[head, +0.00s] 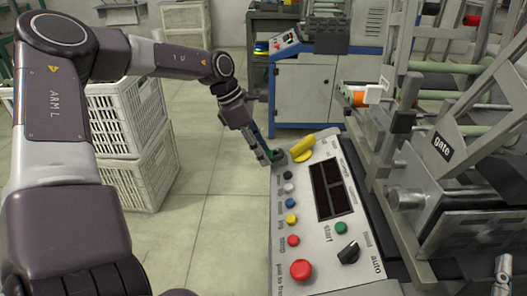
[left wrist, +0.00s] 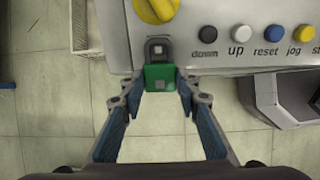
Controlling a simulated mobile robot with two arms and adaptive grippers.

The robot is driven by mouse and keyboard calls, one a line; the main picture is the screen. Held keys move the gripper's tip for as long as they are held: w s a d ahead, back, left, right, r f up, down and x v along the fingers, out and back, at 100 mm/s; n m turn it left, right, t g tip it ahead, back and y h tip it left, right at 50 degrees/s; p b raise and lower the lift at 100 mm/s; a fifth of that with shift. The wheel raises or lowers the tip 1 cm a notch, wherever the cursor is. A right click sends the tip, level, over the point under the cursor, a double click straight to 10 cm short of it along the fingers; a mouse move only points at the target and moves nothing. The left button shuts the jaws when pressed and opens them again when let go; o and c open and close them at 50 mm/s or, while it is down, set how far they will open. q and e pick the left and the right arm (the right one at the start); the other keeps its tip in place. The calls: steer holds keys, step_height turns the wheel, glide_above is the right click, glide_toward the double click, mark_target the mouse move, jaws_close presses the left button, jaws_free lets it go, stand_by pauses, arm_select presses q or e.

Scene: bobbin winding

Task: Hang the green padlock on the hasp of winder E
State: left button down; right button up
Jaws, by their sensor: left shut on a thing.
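The green padlock (left wrist: 159,78) is between the fingertips of my left gripper (left wrist: 160,90), which is shut on its body. Its dark shackle (left wrist: 158,47) points away from the gripper and overlaps the edge of the grey control panel in the left wrist view. Whether it touches the panel or a hasp, I cannot tell. In the head view my left gripper (head: 267,152) is at the panel's far left corner, beside the yellow rotary handle (head: 302,149); little of the padlock shows there. The handle also shows in the left wrist view (left wrist: 155,9). I cannot make out a hasp clearly.
The control panel (head: 309,243) carries several buttons, including a red one (head: 301,270), and a dark display (head: 333,189). Machine frames with a "gate" plate (head: 444,147) crowd the right. White crates (head: 131,117) stand left; the floor between is clear.

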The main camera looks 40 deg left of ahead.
arm_select(q)
steer(key=shift+s+f, duration=0.15)
steer(key=c, duration=1.4)
jaws_free()
steer(key=shift+a, duration=0.1)
steer(key=shift+c, duration=0.2)
steer(key=shift+o, duration=0.3)
steer(key=v, duration=1.2)
arm_select(e)
steer(key=shift+f, duration=0.3)
